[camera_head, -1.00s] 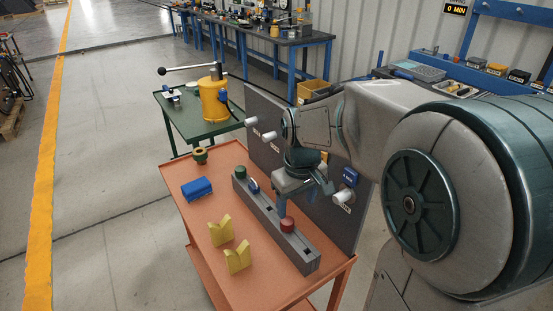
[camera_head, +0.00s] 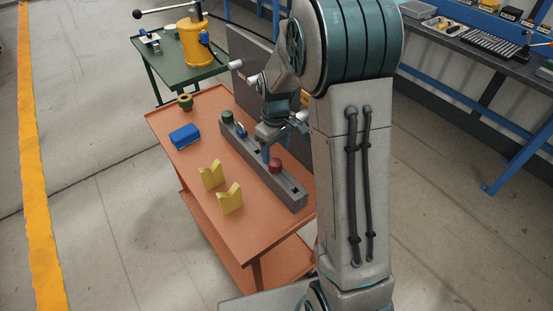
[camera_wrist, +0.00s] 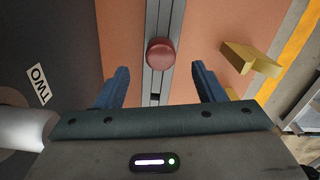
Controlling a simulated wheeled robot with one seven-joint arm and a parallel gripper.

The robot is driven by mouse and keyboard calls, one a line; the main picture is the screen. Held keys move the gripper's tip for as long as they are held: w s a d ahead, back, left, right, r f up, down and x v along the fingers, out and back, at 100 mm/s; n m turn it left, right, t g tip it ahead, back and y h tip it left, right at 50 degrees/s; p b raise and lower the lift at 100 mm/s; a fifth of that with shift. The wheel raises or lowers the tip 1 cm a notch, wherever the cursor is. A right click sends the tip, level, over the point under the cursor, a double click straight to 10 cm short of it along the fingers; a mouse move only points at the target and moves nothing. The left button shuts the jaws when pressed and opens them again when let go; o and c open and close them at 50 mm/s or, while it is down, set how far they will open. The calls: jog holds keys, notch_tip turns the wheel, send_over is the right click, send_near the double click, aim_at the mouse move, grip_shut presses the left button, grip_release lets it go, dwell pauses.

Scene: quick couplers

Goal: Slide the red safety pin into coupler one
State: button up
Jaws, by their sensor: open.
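The red pin (camera_head: 275,166) stands in the grey slotted rail (camera_head: 290,189) on the orange table, its round red head up. In the wrist view the red head (camera_wrist: 161,54) lies between and slightly beyond my two blue fingers. My gripper (camera_wrist: 160,72) is open, with a gap on both sides of the head. In the head view my gripper (camera_head: 267,154) is just over the rail at the pin. White couplers (camera_head: 236,64) stick out of the dark panel (camera_head: 238,45). One coupler (camera_wrist: 22,128) beside the label TWO shows in the wrist view. I cannot read which is coupler one.
A green-topped pin (camera_head: 227,117) and a blue pin (camera_head: 241,130) stand farther along the rail. Two yellow V-blocks (camera_head: 211,176), a blue block (camera_head: 184,136) and a ring-shaped part (camera_head: 185,101) are on the table (camera_head: 200,104). A green side table (camera_head: 173,68) stands behind.

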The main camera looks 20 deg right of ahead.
aim_at(276, 162)
notch_tip(276, 162, down, 6)
jog(key=shift+f, duration=0.1)
dwell(0.4)
jog(key=c, duration=1.2)
jog(key=shift+o, duration=0.2)
jog(key=shift+p, duration=0.3)
jog(key=shift+r+p, duration=2.25)
jog(key=shift+r, duration=1.55)
notch_tip(276, 162, up, 4)
jog(key=shift+f+p, duration=0.1)
jog(key=shift+p, duration=1.1)
